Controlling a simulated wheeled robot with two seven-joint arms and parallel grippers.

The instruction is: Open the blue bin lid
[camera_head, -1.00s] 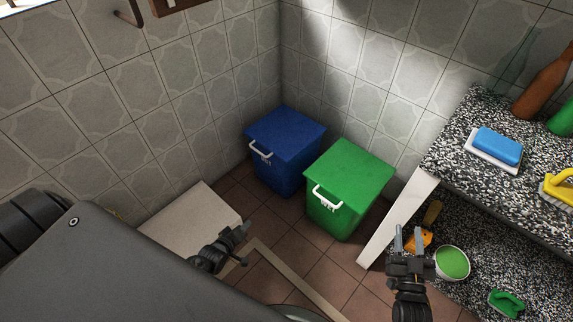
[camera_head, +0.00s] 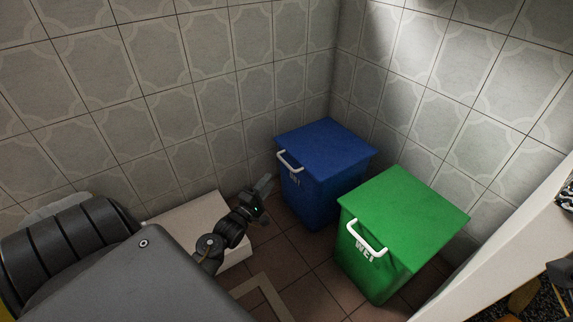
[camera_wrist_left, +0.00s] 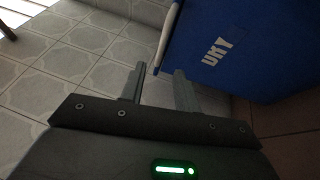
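The blue bin (camera_head: 318,190) stands in the tiled corner with its flat blue lid (camera_head: 325,145) shut. A white bar handle (camera_head: 289,161) is on its front near the top. My left gripper (camera_head: 266,184) is in front and left of the bin, below handle height in the picture, apart from it. In the left wrist view the two fingers (camera_wrist_left: 158,80) are spread and empty. The bin's blue front (camera_wrist_left: 235,50) with white lettering and the white handle (camera_wrist_left: 168,38) lie just beyond them. A dark part at the right edge of the head view may be my right gripper; its fingers cannot be made out.
A green bin (camera_head: 390,235) with a shut lid and white handle stands close to the right of the blue bin. A pale box-like block (camera_head: 195,222) lies by the left wall, near my left arm. A white shelf edge (camera_head: 505,250) bounds the right side.

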